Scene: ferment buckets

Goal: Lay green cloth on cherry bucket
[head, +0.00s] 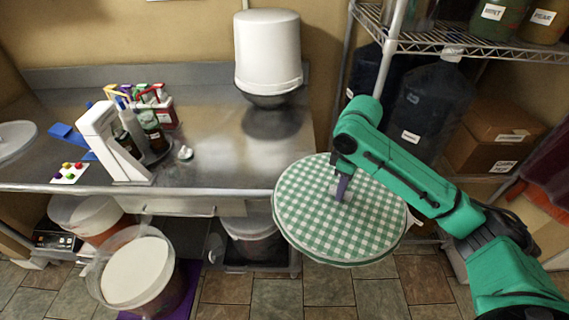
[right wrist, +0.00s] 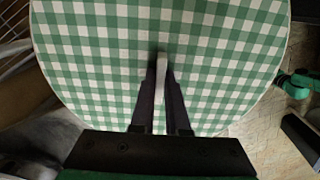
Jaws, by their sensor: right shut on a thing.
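The green cloth (head: 310,215) is a round, green-and-white checked piece. It hangs in front of the counter at the right of the middle in the head view. My right gripper (head: 341,188) is shut on a small grip at its centre. In the right wrist view the cloth (right wrist: 100,50) fills most of the picture, and the fingers (right wrist: 162,75) close on a pale upright tab. A bucket with a pale round top (head: 138,272) stands on the floor at lower left, apart from the cloth. I cannot read which bucket is cherry. My left gripper is not in view.
Two more buckets stand under the counter, one with orange contents (head: 95,235) and one near the middle (head: 252,240). The counter (head: 215,130) holds a white upturned bucket (head: 268,50), a white dispenser (head: 112,145) and bottles. A wire shelf (head: 440,42) stands at right.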

